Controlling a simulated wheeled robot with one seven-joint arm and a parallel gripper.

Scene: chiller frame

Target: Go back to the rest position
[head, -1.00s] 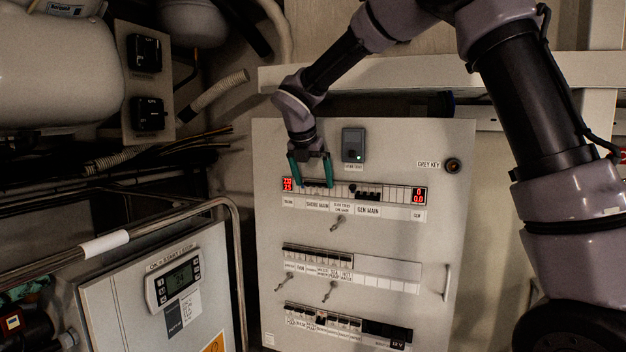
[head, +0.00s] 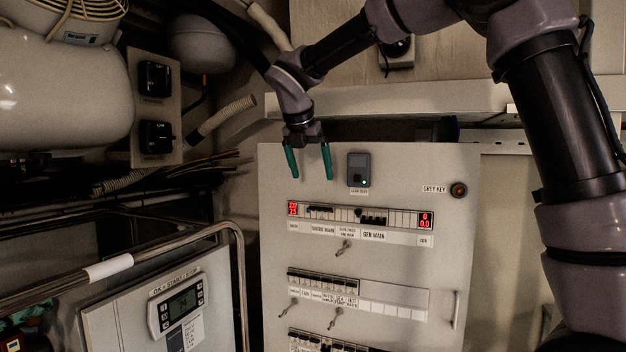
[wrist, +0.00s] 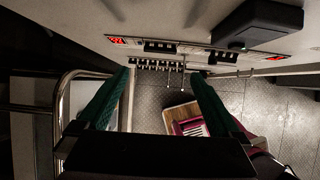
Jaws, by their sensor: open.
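My gripper (head: 308,160) is open and empty, its two green fingers pointing down. In the head view it is in front of the top left of the white breaker panel (head: 390,275), above the upper breaker row (head: 340,213). In the wrist view my gripper (wrist: 160,90) shows its green fingers spread wide, with nothing between them but the view down to the floor. The panel face (wrist: 150,20) lies along the top of that view, apart from the fingers.
A black box (head: 358,170) sticks out of the panel just right of my gripper. A metal rail (head: 190,238) and a grey control unit (head: 175,305) stand at lower left. A white beam (head: 400,97) crosses above the panel.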

